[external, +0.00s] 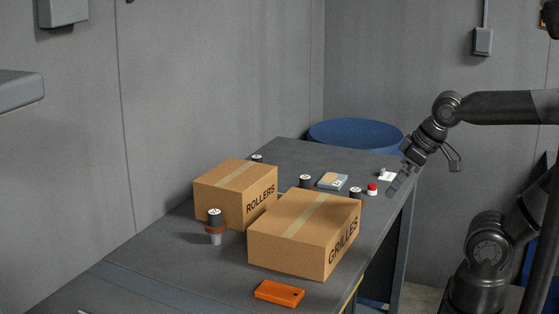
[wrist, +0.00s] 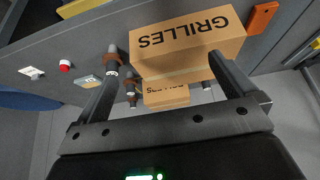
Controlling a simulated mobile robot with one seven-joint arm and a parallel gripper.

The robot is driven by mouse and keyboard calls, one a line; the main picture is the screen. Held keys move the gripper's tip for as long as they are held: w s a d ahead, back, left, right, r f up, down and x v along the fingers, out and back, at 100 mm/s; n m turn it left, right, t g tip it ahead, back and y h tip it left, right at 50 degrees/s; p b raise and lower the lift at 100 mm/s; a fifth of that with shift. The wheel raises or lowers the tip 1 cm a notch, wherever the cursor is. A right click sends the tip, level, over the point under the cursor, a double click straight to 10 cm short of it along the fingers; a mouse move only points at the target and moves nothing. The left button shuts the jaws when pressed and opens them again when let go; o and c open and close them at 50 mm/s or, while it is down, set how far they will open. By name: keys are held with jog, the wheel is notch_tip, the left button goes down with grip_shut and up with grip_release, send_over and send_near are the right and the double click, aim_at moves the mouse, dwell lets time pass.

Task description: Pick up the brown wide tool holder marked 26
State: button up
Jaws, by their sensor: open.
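Several tool holders with dark tops and pale round labels stand on the bench. One with a wide brown collar (external: 215,229) stands upright at the front left, beside the ROLLERS box. Another with some brown showing (external: 356,194) is partly hidden behind the GRILLES box. Two more dark tops (external: 305,181) (external: 257,158) show farther back. I cannot read any number, so I cannot tell which is 26. My gripper (external: 401,179) is open and empty at the bench's right edge; its fingers (wrist: 163,66) frame the box from afar.
The GRILLES carton (external: 290,239) and ROLLERS carton (external: 225,192) crowd the bench (external: 170,262). An orange case (external: 279,293) lies in front. A small flat box (external: 332,181), a red-topped item (external: 372,189) and a white card (external: 387,175) lie behind. A blue drum (external: 355,132) stands beyond.

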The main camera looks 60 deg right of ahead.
jog(key=c, duration=0.6)
jog(key=shift+o, duration=0.2)
jog(key=shift+w, duration=0.1)
jog(key=w+d+r+g, duration=0.1)
jog(key=w+d+r, duration=0.2)
jog(key=w, duration=0.5)
jog(key=n+g, duration=0.3)
jog(key=g, duration=0.1)
send_over(305, 187)
jog(key=d, duration=0.2)
notch_tip(305, 187, down, 8)
jog(key=shift+w+a+r, duration=0.1)
jog(key=shift+a+r, duration=0.05)
jog(key=shift+r, duration=0.05)
jog(key=shift+w+d+f+g, duration=0.2)
jog(key=shift+d+f+g, duration=0.05)
jog(key=shift+g, duration=0.05)
jog(key=shift+w+f, duration=0.1)
jog(key=shift+f, duration=0.3)
notch_tip(305, 187, down, 5)
jog(key=shift+a+f, duration=0.2)
jog(key=shift+f, duration=1.1)
jog(key=shift+a+f, duration=0.15)
jog(key=shift+f, duration=1.1)
